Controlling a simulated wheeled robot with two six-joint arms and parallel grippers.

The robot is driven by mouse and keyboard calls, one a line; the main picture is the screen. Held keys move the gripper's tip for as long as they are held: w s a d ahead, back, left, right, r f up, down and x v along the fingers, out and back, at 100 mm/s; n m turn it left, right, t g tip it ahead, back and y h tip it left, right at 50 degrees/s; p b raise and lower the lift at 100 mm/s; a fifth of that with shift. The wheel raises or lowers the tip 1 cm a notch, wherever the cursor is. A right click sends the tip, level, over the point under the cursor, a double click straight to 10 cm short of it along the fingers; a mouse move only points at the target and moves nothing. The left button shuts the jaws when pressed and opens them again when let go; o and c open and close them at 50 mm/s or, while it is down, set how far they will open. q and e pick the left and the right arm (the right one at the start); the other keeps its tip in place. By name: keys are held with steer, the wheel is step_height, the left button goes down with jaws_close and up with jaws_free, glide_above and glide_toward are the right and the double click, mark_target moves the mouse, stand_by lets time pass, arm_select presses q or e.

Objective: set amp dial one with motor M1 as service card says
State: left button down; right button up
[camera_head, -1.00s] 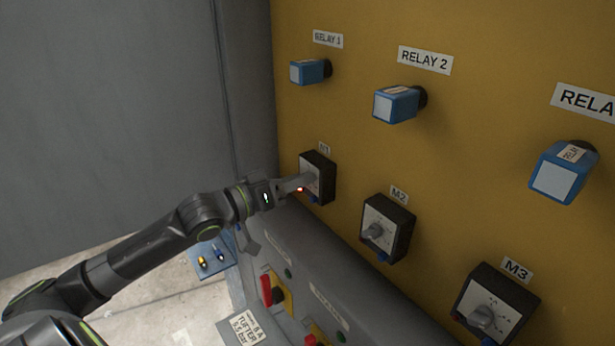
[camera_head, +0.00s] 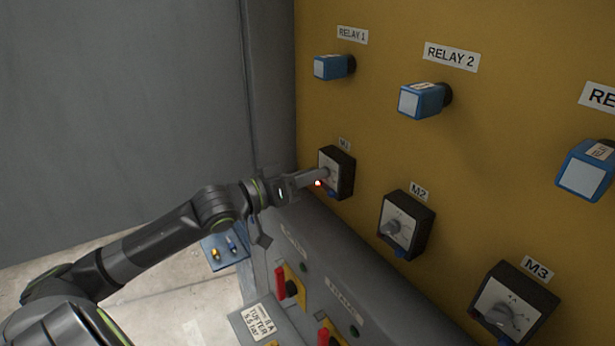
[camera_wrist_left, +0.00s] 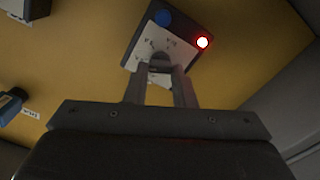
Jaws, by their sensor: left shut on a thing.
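The M1 amp dial is a dark box (camera_head: 341,172) with a white face on the yellow panel, under an M1 label (camera_head: 344,143). My left gripper (camera_head: 324,174) is shut on its knob. A red lamp (camera_wrist_left: 202,42) glows on the dial box, beside a blue button (camera_wrist_left: 163,18). The scale marks are too small to read. My right gripper is out of view.
Dials M2 (camera_head: 405,224) and M3 (camera_head: 513,303) sit lower right on the panel. Blue relays (camera_head: 330,67) (camera_head: 421,101) (camera_head: 586,172) stick out above. Red handles (camera_head: 281,283) stand on the grey ledge below. A blue tray (camera_head: 226,255) lies low behind my arm.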

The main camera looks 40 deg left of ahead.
arm_select(q)
steer(key=m+b, duration=0.6)
steer(key=m, duration=0.4)
steer(key=shift+d+m, duration=0.15)
steer(key=shift+m, duration=0.25)
steer(key=shift+r, duration=0.15)
steer(key=c, duration=1.6)
jaws_free()
steer(key=o, duration=0.4)
steer(key=shift+w+d, duration=0.15)
steer(key=shift+w, duration=0.1)
steer(key=shift+s, duration=0.2)
